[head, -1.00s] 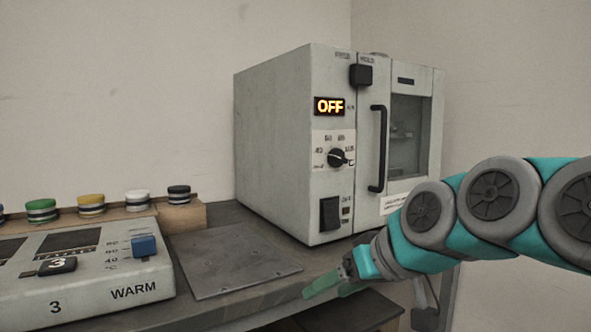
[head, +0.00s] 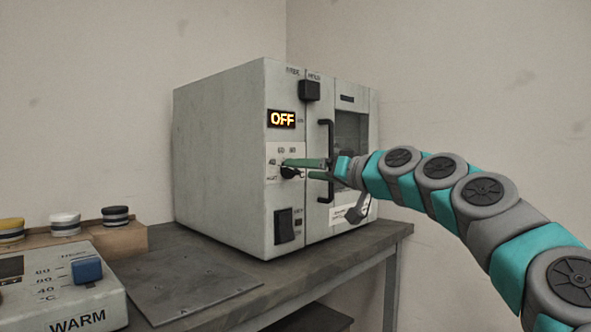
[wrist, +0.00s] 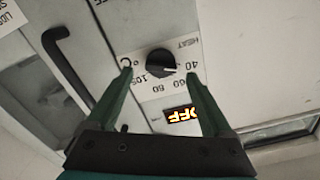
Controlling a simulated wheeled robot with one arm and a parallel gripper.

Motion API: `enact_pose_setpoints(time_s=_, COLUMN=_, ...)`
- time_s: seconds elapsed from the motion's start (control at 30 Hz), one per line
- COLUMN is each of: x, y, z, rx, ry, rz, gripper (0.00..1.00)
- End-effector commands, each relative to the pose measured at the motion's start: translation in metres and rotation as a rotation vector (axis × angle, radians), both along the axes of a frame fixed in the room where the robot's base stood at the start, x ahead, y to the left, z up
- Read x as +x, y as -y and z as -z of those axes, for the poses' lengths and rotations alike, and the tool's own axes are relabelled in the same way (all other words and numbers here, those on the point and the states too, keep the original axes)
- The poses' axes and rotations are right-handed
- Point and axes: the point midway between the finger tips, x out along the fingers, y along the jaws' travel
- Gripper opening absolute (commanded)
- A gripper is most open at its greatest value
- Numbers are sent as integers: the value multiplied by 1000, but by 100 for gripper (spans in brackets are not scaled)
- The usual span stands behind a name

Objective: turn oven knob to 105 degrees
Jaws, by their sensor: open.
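The oven (head: 225,150) is a pale grey box on the bench. Its black round knob (head: 289,172) sits on a white dial plate, partly hidden behind my fingers in the head view. In the wrist view the knob (wrist: 161,61) appears upside down, with a white pointer mark toward the right, near the HEAT print. The display (head: 282,119) reads OFF. My gripper (head: 296,168) is open in front of the dial. In the wrist view its green fingertips (wrist: 159,72) lie on either side of the knob; I cannot tell whether they touch it.
The black door handle (head: 326,160) stands out just right of the knob, close to my fingers. A black rocker switch (head: 284,226) is below. A flat metal plate (head: 190,288) and a WARM unit (head: 65,290) lie on the bench to the left.

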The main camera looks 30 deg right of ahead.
Motion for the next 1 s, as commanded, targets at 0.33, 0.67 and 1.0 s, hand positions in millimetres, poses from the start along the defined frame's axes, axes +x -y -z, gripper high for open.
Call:
enact_pose_setpoints(time_s=0.33, x=27, y=-11, z=-1, rx=-1, ry=1, rz=-2, gripper=85)
enact_pose_setpoints(time_s=0.67, x=27, y=-11, z=-1, rx=-1, ry=1, rz=-1, gripper=74)
enact_pose_setpoints(time_s=1.0, x=27, y=-11, z=-1, rx=0, ry=2, rz=-1, gripper=36)
